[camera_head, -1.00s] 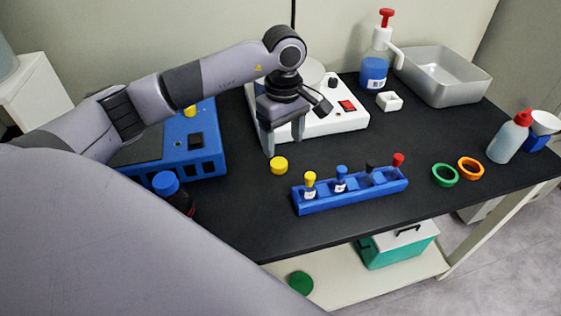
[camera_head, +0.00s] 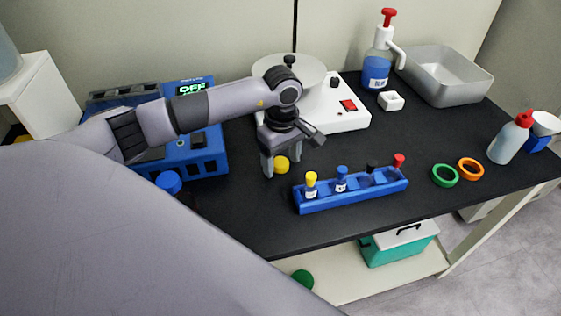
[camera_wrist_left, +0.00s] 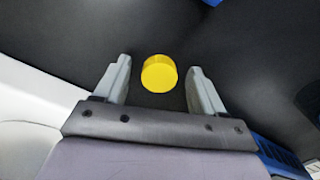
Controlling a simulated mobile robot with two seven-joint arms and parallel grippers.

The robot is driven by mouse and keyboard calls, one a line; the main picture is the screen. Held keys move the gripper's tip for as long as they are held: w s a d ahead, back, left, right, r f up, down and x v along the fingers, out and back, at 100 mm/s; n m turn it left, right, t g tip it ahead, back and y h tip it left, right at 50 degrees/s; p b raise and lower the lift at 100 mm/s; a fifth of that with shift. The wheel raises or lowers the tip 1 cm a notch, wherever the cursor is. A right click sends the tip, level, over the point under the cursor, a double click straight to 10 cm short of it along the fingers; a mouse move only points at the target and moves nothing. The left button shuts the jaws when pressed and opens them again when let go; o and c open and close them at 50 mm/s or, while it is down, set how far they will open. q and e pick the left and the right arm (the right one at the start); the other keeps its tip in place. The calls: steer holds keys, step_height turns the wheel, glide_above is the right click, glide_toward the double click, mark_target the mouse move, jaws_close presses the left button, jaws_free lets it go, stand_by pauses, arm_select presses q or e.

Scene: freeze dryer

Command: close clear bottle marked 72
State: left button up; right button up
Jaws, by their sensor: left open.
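A yellow cap (camera_head: 282,165) lies on the black bench, left of the blue rack. My left gripper (camera_head: 281,171) is open over it; in the left wrist view the same cap (camera_wrist_left: 159,73) shows between the two spread fingertips (camera_wrist_left: 160,67), touching neither. The blue rack (camera_head: 353,196) holds several small vials: a yellow-topped one (camera_head: 311,183), a blue-topped one (camera_head: 341,178), a dark-topped one (camera_head: 369,172) and a red-topped one (camera_head: 398,162). Their labels are too small to read, so I cannot tell which bottle is marked 72. My right gripper is not in view.
A white scale (camera_head: 350,121) stands behind the gripper and a blue device (camera_head: 208,163) to its left. A blue-capped bottle (camera_head: 168,181) is partly hidden by my arm. Green (camera_head: 445,175) and orange (camera_head: 470,169) rings lie right of the rack. The bench front is clear.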

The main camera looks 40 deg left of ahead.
mark_target(281, 163)
arm_select(q)
steer(key=c, duration=1.1)
step_height(281, 163, up, 20)
stand_by(0.5)
